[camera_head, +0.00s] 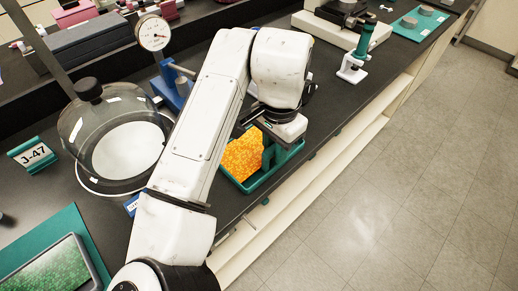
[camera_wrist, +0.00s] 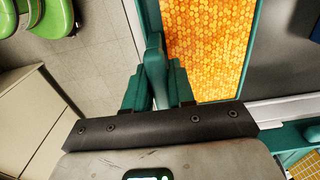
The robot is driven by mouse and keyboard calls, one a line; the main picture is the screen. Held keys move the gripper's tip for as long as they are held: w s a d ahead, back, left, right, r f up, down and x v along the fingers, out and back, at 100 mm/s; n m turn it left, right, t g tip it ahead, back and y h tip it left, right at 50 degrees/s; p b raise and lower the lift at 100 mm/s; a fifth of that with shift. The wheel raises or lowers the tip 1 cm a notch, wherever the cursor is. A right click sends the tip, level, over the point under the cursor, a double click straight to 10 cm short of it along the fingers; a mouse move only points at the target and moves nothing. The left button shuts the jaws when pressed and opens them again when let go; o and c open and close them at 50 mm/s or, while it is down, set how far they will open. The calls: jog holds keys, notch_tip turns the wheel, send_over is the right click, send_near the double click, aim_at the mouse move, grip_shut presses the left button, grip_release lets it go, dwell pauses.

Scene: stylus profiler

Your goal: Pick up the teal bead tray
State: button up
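The teal bead tray (camera_head: 262,181) lies along the bench's front edge in the head view, holding a bed of orange-yellow beads. In the wrist view its teal wall (camera_wrist: 150,20) runs down to my fingers. My gripper (camera_head: 270,155) points down at the tray, over its right part. In the wrist view the teal, stepped fingers of my gripper (camera_wrist: 157,90) are close together, one on each side of the tray's wall, and look shut on it. The contact itself is partly hidden. I cannot tell whether the tray is clear of the bench.
A glass bell jar (camera_head: 115,140) and a dial gauge on a blue stand (camera_head: 175,85) stand left of my arm. A white-footed stand with a teal column (camera_head: 355,65) is farther right.

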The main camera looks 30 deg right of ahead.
grip_shut()
jog(key=shift+r, duration=0.1)
dwell(0.4)
jog(key=shift+r, duration=0.5)
notch_tip(320, 180, up, 2)
jog(key=shift+a+r, duration=0.1)
jog(key=shift+r, duration=0.1)
jog(key=s+a+r, duration=0.9)
jog(key=s, duration=0.1)
jog(key=shift+s+r, duration=0.2)
jog(key=shift+r, duration=0.05)
jog(key=shift+a, duration=0.1)
